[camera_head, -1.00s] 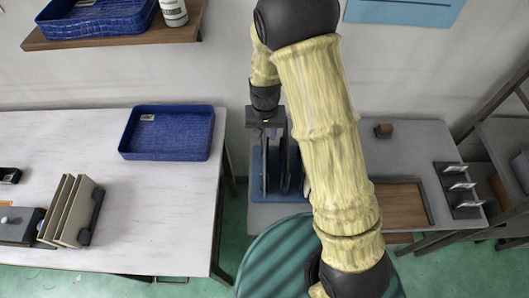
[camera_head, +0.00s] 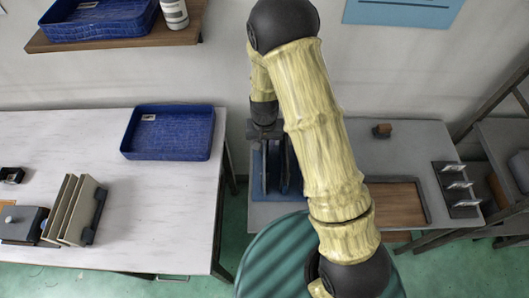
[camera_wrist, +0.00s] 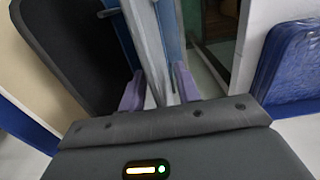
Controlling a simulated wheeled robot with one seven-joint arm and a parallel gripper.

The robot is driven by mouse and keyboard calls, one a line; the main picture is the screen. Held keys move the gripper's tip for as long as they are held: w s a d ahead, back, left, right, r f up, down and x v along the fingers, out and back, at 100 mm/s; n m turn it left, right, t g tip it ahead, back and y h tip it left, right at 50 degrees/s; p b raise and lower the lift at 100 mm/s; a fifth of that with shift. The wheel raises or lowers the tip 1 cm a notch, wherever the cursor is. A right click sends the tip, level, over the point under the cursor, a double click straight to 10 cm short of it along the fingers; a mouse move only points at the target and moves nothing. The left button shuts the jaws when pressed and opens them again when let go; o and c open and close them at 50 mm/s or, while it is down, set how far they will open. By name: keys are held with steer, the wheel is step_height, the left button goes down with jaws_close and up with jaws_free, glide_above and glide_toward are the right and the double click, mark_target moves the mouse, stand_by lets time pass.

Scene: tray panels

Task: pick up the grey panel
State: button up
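A blue rack (camera_head: 257,180) on the grey table behind my arm holds upright dark grey panels (camera_head: 274,165). My gripper (camera_head: 266,132) is just above these panels, pointing down, and partly hidden by my arm. In the wrist view, my gripper's purple fingertips (camera_wrist: 158,88) are apart. A light grey panel (camera_wrist: 147,42) stands edge-on between them, and I see no clear grip on it. A large dark panel (camera_wrist: 62,50) stands to the left of the fingers.
A white table (camera_head: 165,215) at the left bears a blue crate (camera_head: 128,150) and several beige panels (camera_head: 72,210) in a stand. A brown tray (camera_head: 424,206) and a dark holder with cards (camera_head: 447,180) lie right of my arm.

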jaws_close()
steer(key=shift+r, duration=0.1)
stand_by(0.3)
step_height(320, 180, up, 18)
steer(key=b, duration=0.2)
